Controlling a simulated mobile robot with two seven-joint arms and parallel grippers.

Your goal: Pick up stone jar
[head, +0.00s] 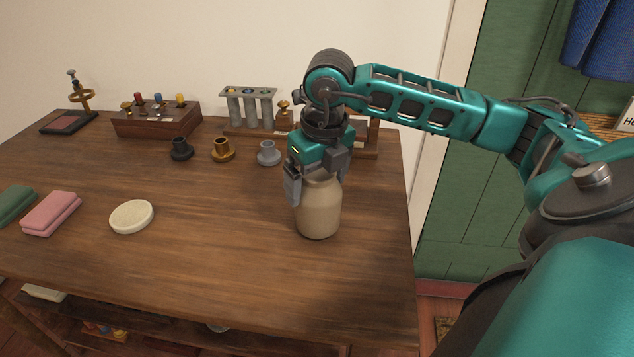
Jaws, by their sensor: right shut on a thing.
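The stone jar (319,215) is beige and rounded, and stands upright at the right part of the wooden table (220,270). I cannot tell whether its base touches the tabletop. My right gripper (317,185) comes down over it from above, with a finger on each side of its upper part, and is shut on it. The gripper hides the top of the jar. My left gripper is not in view.
A round cream disc (131,216) and a pink folded cloth (52,213) lie to the left. Small black (181,149), brass (222,150) and grey (268,153) holders stand behind. A tube rack (249,105) and a wooden block (156,119) line the back. The front middle is clear.

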